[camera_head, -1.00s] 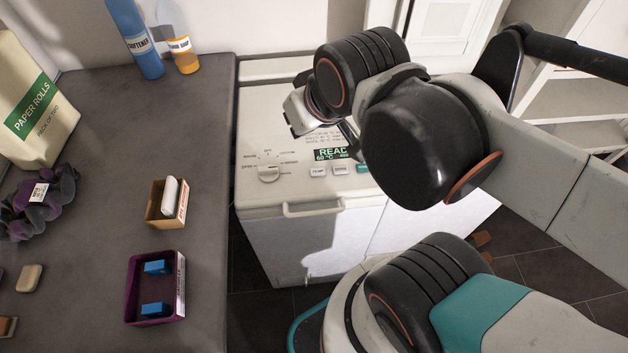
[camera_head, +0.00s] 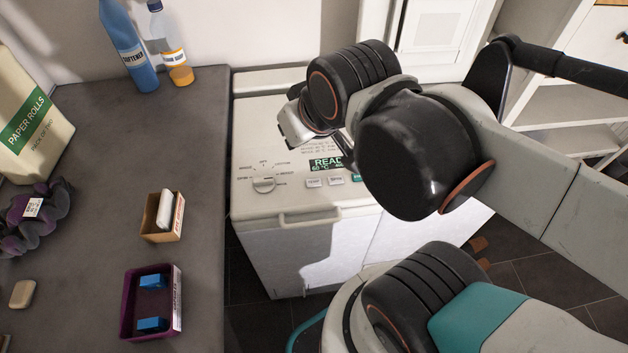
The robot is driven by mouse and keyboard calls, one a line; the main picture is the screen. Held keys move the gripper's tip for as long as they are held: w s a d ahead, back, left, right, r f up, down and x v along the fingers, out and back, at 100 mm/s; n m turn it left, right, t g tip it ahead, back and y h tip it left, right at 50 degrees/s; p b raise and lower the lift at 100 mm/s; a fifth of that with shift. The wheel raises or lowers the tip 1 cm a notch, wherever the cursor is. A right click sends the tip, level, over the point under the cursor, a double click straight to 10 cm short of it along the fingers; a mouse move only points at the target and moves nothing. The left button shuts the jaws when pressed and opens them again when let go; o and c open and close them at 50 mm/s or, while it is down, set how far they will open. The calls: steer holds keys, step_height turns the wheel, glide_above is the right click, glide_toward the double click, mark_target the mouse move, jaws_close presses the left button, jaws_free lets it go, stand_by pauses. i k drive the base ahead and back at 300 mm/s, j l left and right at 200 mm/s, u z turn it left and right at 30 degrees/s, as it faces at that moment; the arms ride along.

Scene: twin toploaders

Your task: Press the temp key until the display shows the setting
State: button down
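The white toploader (camera_head: 285,215) stands right of the counter, its control panel facing up. Its dark display (camera_head: 325,163) shows green text starting "READ", with "60 °C" below; my arm covers its right end. The temp key (camera_head: 314,182) is a small pale key below the display, uncovered. The spin key (camera_head: 337,180) is right of it, and a green key (camera_head: 357,178) is partly hidden by my arm. My gripper (camera_head: 345,150) is above the panel, behind the display in the picture, and apart from the temp key as seen here. My wrist hides most of it, including its opening.
A round dial (camera_head: 264,185) sits left of the keys. A handle (camera_head: 282,220) is on the front edge. The grey counter (camera_head: 100,220) at left holds a purple tray (camera_head: 127,310), a small cardboard box (camera_head: 160,233), a softener bottle (camera_head: 128,45) and an orange-labelled bottle (camera_head: 170,50).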

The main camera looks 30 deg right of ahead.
mark_target(311, 183)
steer(key=k+z, duration=0.35)
steer(key=k, duration=0.15)
steer(key=k+l+z, duration=0.25)
steer(key=k+z, duration=0.15)
steer(key=k, duration=0.05)
